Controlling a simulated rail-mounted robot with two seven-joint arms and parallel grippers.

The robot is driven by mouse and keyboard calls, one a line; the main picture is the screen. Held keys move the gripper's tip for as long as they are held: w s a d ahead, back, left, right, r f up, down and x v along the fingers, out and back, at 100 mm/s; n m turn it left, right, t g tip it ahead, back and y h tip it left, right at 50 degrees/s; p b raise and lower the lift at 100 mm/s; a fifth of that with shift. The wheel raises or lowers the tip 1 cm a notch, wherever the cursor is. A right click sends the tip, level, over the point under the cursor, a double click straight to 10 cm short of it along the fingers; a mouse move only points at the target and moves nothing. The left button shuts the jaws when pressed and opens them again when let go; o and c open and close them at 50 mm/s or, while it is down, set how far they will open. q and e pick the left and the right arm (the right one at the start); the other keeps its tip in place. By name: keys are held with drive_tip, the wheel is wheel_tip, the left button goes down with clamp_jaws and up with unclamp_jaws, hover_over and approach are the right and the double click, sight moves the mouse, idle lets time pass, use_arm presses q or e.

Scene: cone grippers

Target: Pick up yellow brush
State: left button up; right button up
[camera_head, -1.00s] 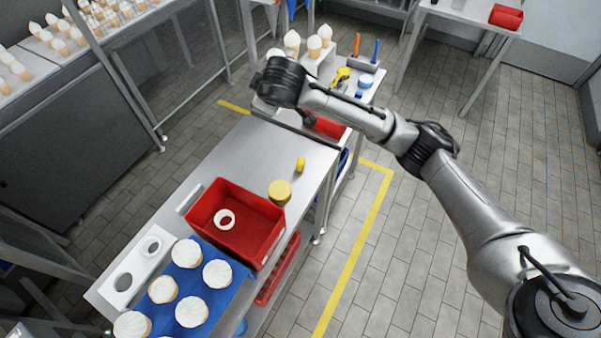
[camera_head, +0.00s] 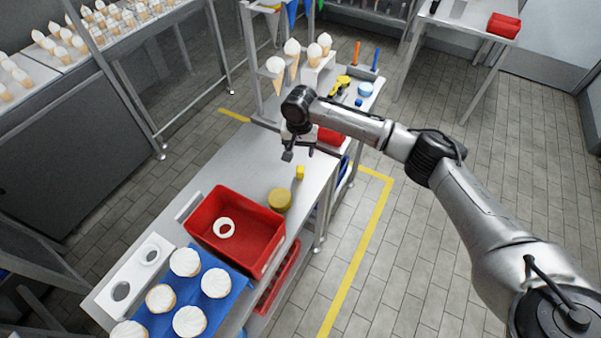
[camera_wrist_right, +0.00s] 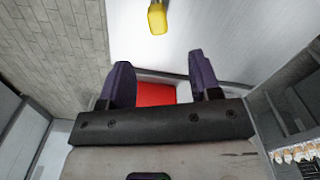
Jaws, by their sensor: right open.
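A small yellow object (camera_head: 300,172), which looks like the yellow brush, stands on the grey metal table (camera_head: 240,160) behind a round yellow lidded item (camera_head: 280,199). In the right wrist view the yellow object (camera_wrist_right: 157,17) shows at the top edge, beyond the fingertips, partly cut off. My right gripper (camera_head: 299,153) points down over the table, just behind the yellow object and apart from it. Its two dark fingers (camera_wrist_right: 160,76) are spread with nothing between them. My left gripper is in neither view.
A red bin (camera_head: 270,250) holding a white ring stands in front of the round item. Cones and tools stand on a shelf (camera_head: 345,97) behind my arm. The table's left-middle surface is clear.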

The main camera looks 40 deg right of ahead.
sight(301, 169)
wheel_tip(301, 169, down, 6)
drive_tip(key=shift+r+b, duration=0.1)
drive_tip(key=shift+b, duration=0.2)
drive_tip(key=f, duration=0.3)
drive_tip(key=shift+s+a+f+b, duration=0.1)
drive_tip(key=shift+s+f+b, duration=0.2)
drive_tip(key=shift+f, duration=0.9)
drive_tip(key=shift+c, duration=0.2)
drive_tip(key=c, duration=1)
drive_tip(key=shift+r, duration=0.15)
